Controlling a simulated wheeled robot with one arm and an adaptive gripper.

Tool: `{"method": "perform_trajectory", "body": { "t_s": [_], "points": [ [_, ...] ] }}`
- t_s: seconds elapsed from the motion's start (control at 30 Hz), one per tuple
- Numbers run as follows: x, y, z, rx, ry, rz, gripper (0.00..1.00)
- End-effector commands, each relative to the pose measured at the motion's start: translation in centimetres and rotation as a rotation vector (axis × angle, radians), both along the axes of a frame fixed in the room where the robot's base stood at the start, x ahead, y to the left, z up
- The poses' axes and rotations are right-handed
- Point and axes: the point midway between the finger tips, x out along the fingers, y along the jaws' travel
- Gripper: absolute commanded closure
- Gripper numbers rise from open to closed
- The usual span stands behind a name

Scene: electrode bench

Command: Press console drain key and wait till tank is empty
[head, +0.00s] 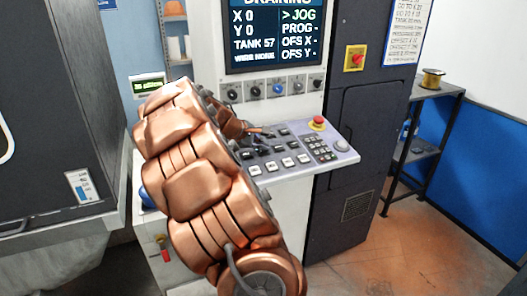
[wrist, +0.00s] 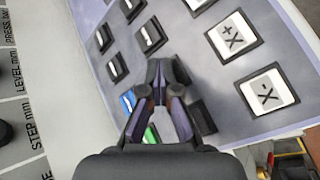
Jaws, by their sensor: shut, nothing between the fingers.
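The console (head: 310,150) is a grey sloped panel with dark and white keys. It fills much of the wrist view (wrist: 205,60). My gripper (wrist: 160,72) is shut and empty, its fingertips together over the dark-key area. Whether they touch a key, and the label of the key beneath them, is hidden. A blue key (wrist: 127,103) and a green key (wrist: 151,134) show beside the fingers. In the head view my arm mostly hides the gripper (head: 248,134). The screen (head: 272,35) reads "DRAINING" and "TANK 57".
White X keys (wrist: 238,36) lie right of the fingers in the wrist view. A red emergency button (head: 318,123) stands at the console's back right. A small green display (head: 148,87) is left of the screen. A black shelf (head: 425,140) stands at right; the tiled floor before it is clear.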

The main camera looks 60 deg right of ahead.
Motion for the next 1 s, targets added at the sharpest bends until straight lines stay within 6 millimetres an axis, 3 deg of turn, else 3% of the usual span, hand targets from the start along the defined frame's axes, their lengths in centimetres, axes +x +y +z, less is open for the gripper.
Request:
{"method": "perform_trajectory", "body": {
  "t_s": [1.0],
  "points": [
    [-0.3,0.2,1.6,0.001,0.0,0.0,1.0]
  ]
}}
